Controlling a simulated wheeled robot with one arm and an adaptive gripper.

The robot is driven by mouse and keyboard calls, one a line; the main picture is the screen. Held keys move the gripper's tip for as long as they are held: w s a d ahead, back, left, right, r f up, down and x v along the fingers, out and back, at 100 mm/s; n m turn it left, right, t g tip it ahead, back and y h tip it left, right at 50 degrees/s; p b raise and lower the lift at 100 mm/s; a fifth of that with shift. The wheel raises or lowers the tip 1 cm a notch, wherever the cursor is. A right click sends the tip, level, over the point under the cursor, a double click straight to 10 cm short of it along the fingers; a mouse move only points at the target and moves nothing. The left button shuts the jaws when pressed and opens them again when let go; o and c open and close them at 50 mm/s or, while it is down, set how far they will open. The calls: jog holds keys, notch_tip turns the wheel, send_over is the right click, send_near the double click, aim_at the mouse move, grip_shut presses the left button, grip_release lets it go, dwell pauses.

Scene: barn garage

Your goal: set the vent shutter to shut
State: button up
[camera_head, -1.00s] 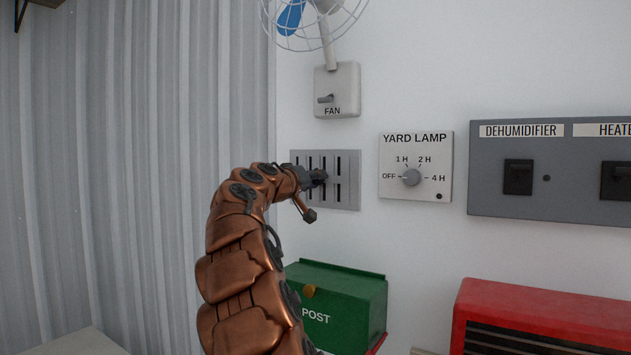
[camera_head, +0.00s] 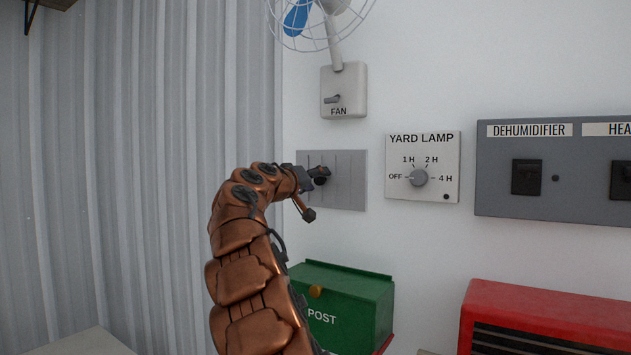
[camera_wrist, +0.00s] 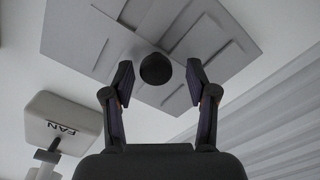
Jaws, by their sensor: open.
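The vent shutter (camera_head: 347,185) is a grey square plate on the white wall, below the fan switch. Its slots show no dark openings; its face looks closed over with flat slats. In the wrist view the vent plate (camera_wrist: 100,37) fills the top, with a dark round knob (camera_wrist: 155,69) standing out from it. My gripper (camera_head: 314,190) is in front of the vent's left part. In the wrist view my gripper (camera_wrist: 157,82) is open, its fingers on either side of the knob, with gaps visible between.
A fan switch (camera_head: 343,92) is above the vent. A yard lamp dial (camera_head: 419,178) and a dehumidifier panel (camera_head: 550,196) are to the right. A green post box (camera_head: 345,304) and a red heater (camera_head: 560,310) are below. Corrugated metal wall (camera_head: 140,150) lies left.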

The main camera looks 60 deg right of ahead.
jog(key=a, duration=1.2)
jog(key=shift+s, duration=0.3)
dwell(0.6)
jog(key=s+a+f+n+y, duration=0.1)
jog(key=s+a+f+y, duration=0.3)
jog(key=a+f, duration=0.45)
jog(key=s+a+f+n+y, duration=0.2)
jog(key=s+a+f+y, duration=0.3)
jog(key=f, duration=0.7)
jog(key=s+a+f+n+y, duration=0.1)
jog(key=s+a+f+y, duration=0.1)
jog(key=a+f, duration=0.7)
jog(key=s+a+f+n+g+y, duration=0.1)
jog(key=s+a+f+n+y, duration=0.2)
jog(key=s+a+f, duration=0.5)
jog(key=s+a+f+n+g+y, duration=0.1)
jog(key=s+a+f+y, duration=0.3)
jog(key=s+a+f, duration=0.4)
jog(key=a+n, duration=0.1)
jog(key=a, duration=0.4)
jog(key=shift+s+a+f+n+g, duration=0.35)
jog(key=shift+a+n+g, duration=0.05)
